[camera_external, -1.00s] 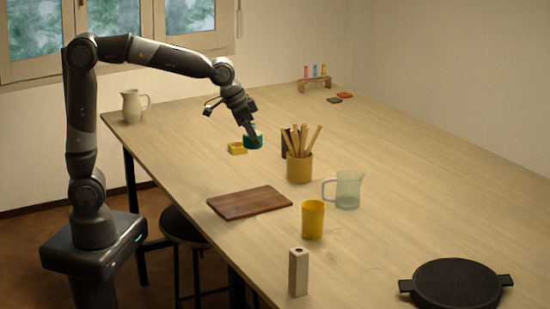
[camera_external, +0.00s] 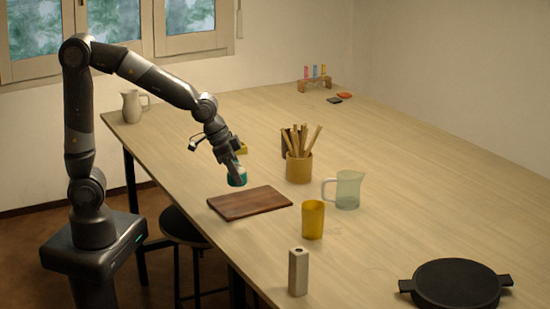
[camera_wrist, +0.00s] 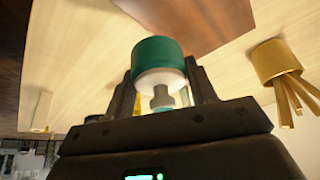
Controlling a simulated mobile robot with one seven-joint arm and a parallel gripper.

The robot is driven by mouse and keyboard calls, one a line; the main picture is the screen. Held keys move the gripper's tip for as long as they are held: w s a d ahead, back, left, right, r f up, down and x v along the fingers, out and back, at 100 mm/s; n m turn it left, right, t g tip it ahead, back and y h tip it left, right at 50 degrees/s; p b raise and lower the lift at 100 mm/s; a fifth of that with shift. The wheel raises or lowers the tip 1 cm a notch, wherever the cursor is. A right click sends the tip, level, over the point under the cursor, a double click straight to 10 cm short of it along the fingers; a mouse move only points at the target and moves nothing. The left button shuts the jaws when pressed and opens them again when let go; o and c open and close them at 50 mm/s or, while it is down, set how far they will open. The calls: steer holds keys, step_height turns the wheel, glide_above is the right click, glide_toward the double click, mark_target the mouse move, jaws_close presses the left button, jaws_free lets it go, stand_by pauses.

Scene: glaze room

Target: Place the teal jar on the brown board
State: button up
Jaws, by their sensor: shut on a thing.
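The teal jar (camera_external: 237,179) is in my gripper (camera_external: 234,171), near the back left edge of the brown board. In the wrist view the teal jar (camera_wrist: 158,57) has a white lower part and sits between the two fingers of my gripper (camera_wrist: 162,85). The brown board (camera_external: 250,203) lies flat and bare on the table. The wrist view also shows part of the brown board (camera_wrist: 190,20) beyond the jar. I cannot tell the exact gap between jar and table.
A yellow cup (camera_external: 312,220), a holder with wooden sticks (camera_external: 299,168) and a glass jug (camera_external: 348,190) stand right of the board. A yellow block (camera_external: 241,149) lies behind the gripper. A pale upright block (camera_external: 298,272) stands in front. A black pan (camera_external: 456,284) is at the front right.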

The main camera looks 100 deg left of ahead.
steer(key=a+f, duration=0.1)
steer(key=a, duration=0.1)
steer(key=a+f, duration=0.2)
steer(key=w+a+f, duration=0.1)
steer(key=a, duration=0.2)
steer(key=shift+w+a+f, duration=0.1)
steer(key=shift+f, duration=0.05)
steer(key=shift+a+f, duration=0.1)
steer(key=shift+f, duration=1.95)
steer(key=shift+f, duration=0.15)
steer(key=o, duration=1.2)
steer(key=shift+c, duration=0.2)
steer(key=v, duration=1.2)
